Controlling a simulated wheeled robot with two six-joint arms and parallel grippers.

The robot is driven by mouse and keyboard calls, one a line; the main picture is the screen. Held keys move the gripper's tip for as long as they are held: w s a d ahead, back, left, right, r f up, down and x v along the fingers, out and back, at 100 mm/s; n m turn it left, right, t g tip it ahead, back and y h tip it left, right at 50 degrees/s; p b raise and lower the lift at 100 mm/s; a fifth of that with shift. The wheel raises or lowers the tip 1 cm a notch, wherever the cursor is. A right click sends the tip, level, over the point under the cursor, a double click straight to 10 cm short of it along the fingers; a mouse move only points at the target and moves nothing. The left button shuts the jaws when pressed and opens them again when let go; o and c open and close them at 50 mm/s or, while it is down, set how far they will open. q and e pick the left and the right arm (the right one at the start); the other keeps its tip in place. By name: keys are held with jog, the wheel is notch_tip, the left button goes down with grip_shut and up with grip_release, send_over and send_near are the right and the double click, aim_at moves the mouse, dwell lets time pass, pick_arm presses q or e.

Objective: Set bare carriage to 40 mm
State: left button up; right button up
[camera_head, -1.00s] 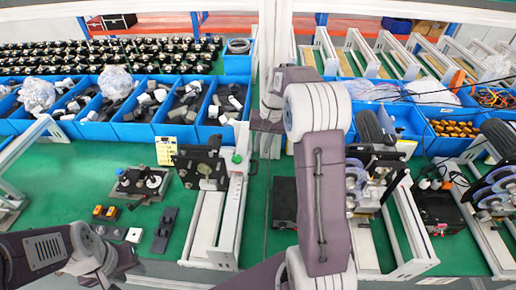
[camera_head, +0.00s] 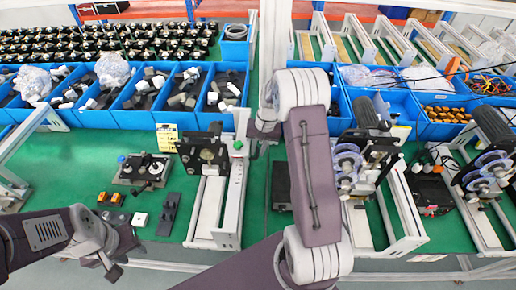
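The carriage without reels (camera_head: 205,151) is a black block with a round part. It sits at the far end of a white rail frame (camera_head: 231,205), left of the middle. No scale is readable. My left gripper (camera_head: 122,254) is at the lower left, near the table's front edge, apart from the carriage; its finger gap is unclear. My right gripper (camera_head: 263,128) is dark and small beside my raised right arm. It appears just right of the frame's far end. Its fingertips are not clear, and I see nothing held in it.
Blue bins (camera_head: 140,106) of small parts line the back. A black fixture with knobs (camera_head: 144,170) and small blocks (camera_head: 139,219) lie left of the frame. Frames with clear reels (camera_head: 349,166) stand at right. Green mat (camera_head: 66,165) is bare at left.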

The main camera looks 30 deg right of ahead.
jog(key=shift+d, duration=0.1)
grip_shut()
dwell(1.2)
